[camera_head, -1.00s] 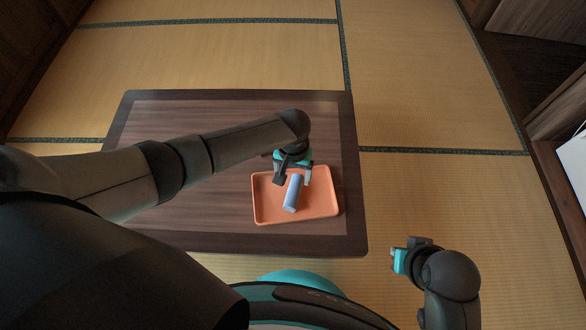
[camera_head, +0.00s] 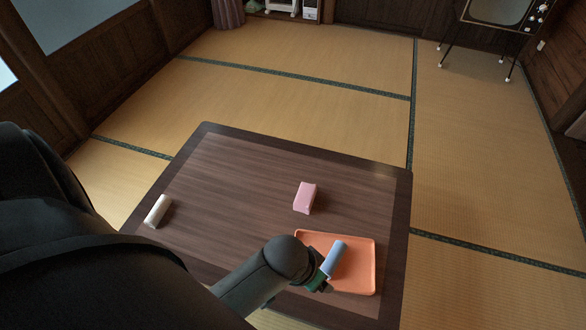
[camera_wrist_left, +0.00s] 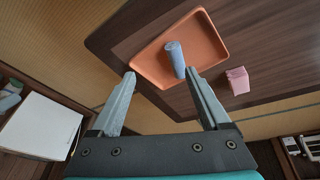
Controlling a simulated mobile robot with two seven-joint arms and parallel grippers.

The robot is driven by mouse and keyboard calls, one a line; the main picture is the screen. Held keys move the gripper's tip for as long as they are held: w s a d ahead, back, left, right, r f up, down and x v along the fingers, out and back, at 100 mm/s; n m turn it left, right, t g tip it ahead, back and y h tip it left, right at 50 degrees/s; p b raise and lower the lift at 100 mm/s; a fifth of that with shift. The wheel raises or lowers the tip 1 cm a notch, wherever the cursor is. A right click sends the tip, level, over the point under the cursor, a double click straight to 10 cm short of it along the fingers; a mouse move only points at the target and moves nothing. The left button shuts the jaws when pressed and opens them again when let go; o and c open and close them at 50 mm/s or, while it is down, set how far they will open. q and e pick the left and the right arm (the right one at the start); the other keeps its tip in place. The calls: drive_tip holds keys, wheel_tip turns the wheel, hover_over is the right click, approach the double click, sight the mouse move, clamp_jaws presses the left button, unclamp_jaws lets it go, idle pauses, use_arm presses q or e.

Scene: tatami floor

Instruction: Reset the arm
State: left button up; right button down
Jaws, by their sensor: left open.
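My left gripper (camera_head: 322,284) is at the near left side of the orange tray (camera_head: 366,270), mostly hidden behind my wrist in the head view. In the left wrist view its two fingers (camera_wrist_left: 160,76) are spread apart with nothing held between them. A blue cylinder (camera_head: 335,258) lies in the tray. In the left wrist view the cylinder (camera_wrist_left: 175,58) shows beyond the fingertips, close to the right finger; I cannot tell if they touch. The tray also shows in the left wrist view (camera_wrist_left: 205,38). My right gripper is out of view.
The dark wooden table (camera_head: 240,200) bears a pink block (camera_head: 305,197) behind the tray and a white cylinder (camera_head: 157,211) at its left edge. The table's middle left is clear. A television on legs (camera_head: 497,15) stands at the far right on the tatami.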

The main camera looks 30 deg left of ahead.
use_arm(q)
drive_tip(key=shift+y, duration=0.6)
drive_tip(key=a, duration=0.1)
drive_tip(key=s+a+r, duration=0.1)
drive_tip(key=a, duration=0.1)
drive_tip(key=s+a, duration=0.1)
drive_tip(key=shift+s+a+r, duration=0.1)
drive_tip(key=shift+a+r, duration=0.05)
drive_tip(key=shift+r, duration=0.05)
